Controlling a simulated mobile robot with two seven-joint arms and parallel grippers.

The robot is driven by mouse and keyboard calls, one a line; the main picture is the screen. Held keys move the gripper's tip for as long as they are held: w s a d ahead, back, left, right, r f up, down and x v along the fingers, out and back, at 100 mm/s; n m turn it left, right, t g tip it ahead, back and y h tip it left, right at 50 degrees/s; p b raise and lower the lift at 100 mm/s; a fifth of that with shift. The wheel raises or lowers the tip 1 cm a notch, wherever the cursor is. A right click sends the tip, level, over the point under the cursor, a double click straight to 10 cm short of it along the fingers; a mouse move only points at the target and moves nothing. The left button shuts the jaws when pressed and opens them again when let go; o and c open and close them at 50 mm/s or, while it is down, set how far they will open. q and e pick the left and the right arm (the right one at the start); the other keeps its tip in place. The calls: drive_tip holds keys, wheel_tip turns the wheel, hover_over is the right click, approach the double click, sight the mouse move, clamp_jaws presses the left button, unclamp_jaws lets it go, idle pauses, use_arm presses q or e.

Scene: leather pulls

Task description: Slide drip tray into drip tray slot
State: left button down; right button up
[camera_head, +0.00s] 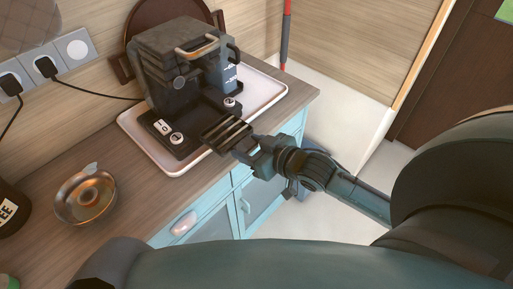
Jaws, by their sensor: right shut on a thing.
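The espresso machine (170,65) is dark grey and stands on a white tray at the back of the counter. The drip tray (225,131), dark with light slats, is at the front of the machine's base, tilted in the picture. My right gripper (244,147) is shut on the near edge of the drip tray. I cannot tell whether the drip tray is inside the slot or just in front of it; the slot itself is hidden. My left gripper is not in view.
The white tray (270,97) has a raised rim under the machine. A metal bowl (85,197) sits on the counter at left, and a dark coffee jar (10,208) is at the left edge. Blue cabinets (222,222) are below the counter edge. Plugs and cords run along the wall.

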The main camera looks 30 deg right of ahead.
sight(218, 129)
drive_tip(key=shift+x, duration=1.25)
drive_tip(key=shift+w+a, duration=0.25)
drive_tip(key=shift+w, duration=0.45)
drive_tip(key=shift+w+a, duration=0.25)
drive_tip(key=shift+w, duration=0.45)
drive_tip(key=shift+w+a+b, duration=0.4)
drive_tip(key=shift+w+b, duration=0.3)
drive_tip(key=shift+w, duration=0.4)
drive_tip(key=shift+w+a+b, duration=0.4)
drive_tip(key=shift+w+b, duration=0.3)
drive_tip(key=shift+w, duration=0.4)
drive_tip(key=shift+w+a+b, duration=0.4)
drive_tip(key=shift+w+b, duration=0.3)
drive_tip(key=shift+w, duration=0.35)
drive_tip(key=shift+f, duration=0.4)
drive_tip(key=o, duration=1.4)
drive_tip(key=shift+f, duration=0.1)
drive_tip(key=shift+c, duration=0.2)
